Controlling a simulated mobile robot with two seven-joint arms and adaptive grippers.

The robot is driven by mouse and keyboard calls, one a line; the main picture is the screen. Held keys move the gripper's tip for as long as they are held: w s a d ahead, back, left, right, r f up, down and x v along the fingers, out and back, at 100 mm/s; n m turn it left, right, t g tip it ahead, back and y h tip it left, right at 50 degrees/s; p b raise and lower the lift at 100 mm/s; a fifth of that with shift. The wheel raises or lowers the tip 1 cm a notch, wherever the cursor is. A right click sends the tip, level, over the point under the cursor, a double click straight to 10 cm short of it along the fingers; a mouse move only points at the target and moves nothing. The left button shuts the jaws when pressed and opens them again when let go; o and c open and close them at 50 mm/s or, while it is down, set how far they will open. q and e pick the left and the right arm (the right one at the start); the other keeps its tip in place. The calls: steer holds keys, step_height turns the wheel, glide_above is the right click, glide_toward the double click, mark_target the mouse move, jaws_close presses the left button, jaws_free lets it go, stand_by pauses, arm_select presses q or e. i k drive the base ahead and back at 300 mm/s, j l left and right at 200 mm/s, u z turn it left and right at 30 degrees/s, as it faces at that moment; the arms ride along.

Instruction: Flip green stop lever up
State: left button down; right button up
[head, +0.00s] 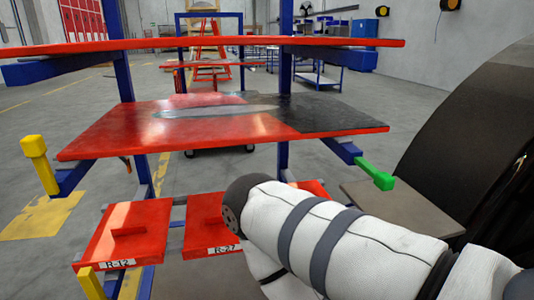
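The green stop lever (378,177) is at the end of a short blue bar on the right side of the rack's middle red shelf. It lies over, roughly flat, with its thicker end towards me and to the right. My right arm, in a white sleeve with grey bands, comes in from the lower right and fills the lower middle, below the lever and apart from it in the picture. Its gripper does not show. My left arm and gripper are out of view.
A yellow lever (39,163) stands upright at the left of the middle shelf (100,130). Another yellow one (90,283) is lower left. Below are red trays marked R-12 (125,232) and R-27 (203,224). A large dark curved body (470,120) fills the right.

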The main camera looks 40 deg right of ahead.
mark_target(383, 181)
steer(key=z, duration=2.1)
